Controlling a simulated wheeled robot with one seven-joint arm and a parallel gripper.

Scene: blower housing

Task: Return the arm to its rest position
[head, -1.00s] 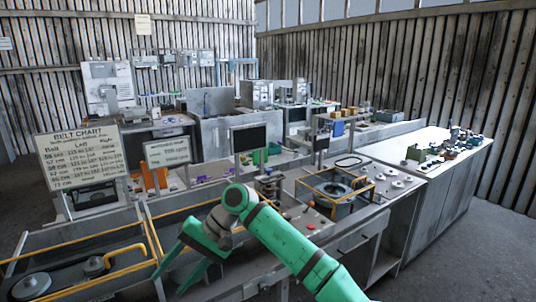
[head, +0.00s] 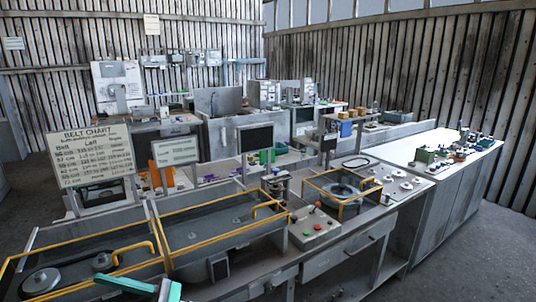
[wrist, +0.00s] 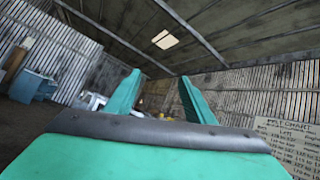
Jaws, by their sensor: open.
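My gripper (wrist: 160,95) shows in the wrist view as two green fingers standing apart, with nothing between them. It points up toward the roof and far walls. In the head view only a small green part of my arm shows at the bottom edge, left of the middle; the rest is out of the frame. The belt chart sign (head: 92,157) stands at the left in the head view, and its edge also shows at the right of the wrist view (wrist: 290,140).
Yellow-railed bays (head: 215,233) with pulleys run along the front bench. A control box (head: 314,228) with buttons and a yellow-framed blower housing (head: 341,190) sit to the right. A white-topped bench (head: 425,155) holds small parts. Grey floor is free at the far right.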

